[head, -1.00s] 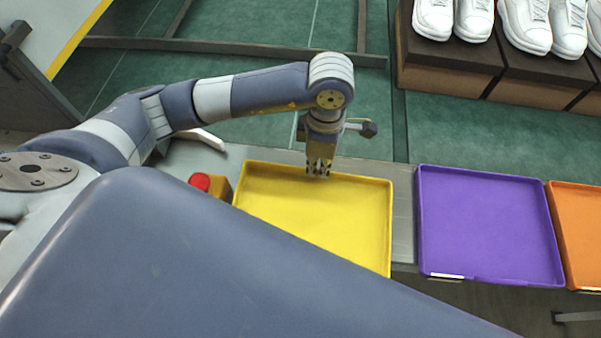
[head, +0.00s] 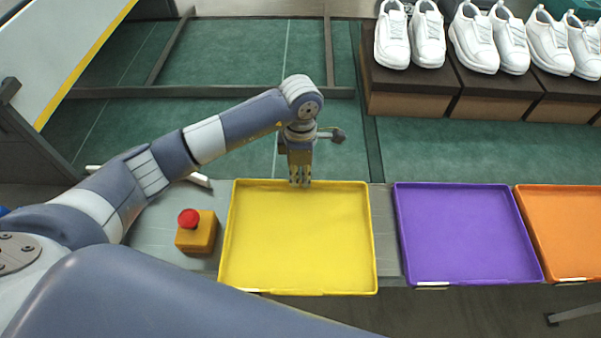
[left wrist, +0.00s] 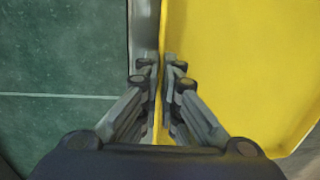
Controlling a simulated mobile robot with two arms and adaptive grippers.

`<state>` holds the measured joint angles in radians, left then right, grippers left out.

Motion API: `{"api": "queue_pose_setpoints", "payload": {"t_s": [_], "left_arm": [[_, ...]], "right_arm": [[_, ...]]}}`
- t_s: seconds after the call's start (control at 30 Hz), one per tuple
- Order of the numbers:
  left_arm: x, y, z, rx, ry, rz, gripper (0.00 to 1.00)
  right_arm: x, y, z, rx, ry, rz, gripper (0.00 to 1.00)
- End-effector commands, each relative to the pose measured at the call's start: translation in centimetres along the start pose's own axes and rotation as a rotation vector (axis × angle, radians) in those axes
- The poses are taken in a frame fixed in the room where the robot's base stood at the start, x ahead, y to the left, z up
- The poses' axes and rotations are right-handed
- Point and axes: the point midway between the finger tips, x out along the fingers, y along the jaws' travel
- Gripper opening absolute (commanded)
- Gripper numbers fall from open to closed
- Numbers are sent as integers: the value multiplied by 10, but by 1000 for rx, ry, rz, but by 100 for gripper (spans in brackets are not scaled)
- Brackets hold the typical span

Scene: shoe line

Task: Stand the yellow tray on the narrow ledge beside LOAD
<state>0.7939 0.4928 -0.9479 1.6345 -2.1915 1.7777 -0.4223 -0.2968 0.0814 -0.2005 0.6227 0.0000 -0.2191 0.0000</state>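The yellow tray (head: 298,291) lies flat on the grey metal table, on the left of a row of trays. My left gripper (head: 300,184) points down at the tray's far rim, near its middle. In the left wrist view the gripper (left wrist: 160,75) has one finger on each side of the rim of the yellow tray (left wrist: 235,70). The fingers look closed on this thin wall, with almost no gap. No LOAD marking can be read, and I cannot make out which edge is the narrow ledge. My right gripper is not in view.
A purple tray (head: 467,281) and an orange tray (head: 575,277) lie to the right. A yellow box with a red button (head: 196,233) stands close on the left. White shoes (head: 409,38) sit on brown boxes (head: 410,92) behind. Green floor (head: 230,130) lies beyond the table.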

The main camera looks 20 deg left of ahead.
Motion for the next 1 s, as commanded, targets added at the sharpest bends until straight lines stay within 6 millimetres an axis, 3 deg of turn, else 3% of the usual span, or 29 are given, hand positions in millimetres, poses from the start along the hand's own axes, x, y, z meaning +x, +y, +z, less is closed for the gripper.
{"api": "queue_pose_setpoints", "payload": {"t_s": [0.37, 0.6, 0.97, 1.0], "left_arm": [[1, 30, 0, -1, -1, -2, 0], [34, 29, 0, 0, -1, -3, 0], [40, 30, 0, 1, 0, 0, 0], [39, 30, 0, 1, 0, 0, 13]], "right_arm": [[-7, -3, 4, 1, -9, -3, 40], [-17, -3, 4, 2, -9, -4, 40], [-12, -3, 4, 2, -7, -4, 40], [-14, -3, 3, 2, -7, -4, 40]]}}
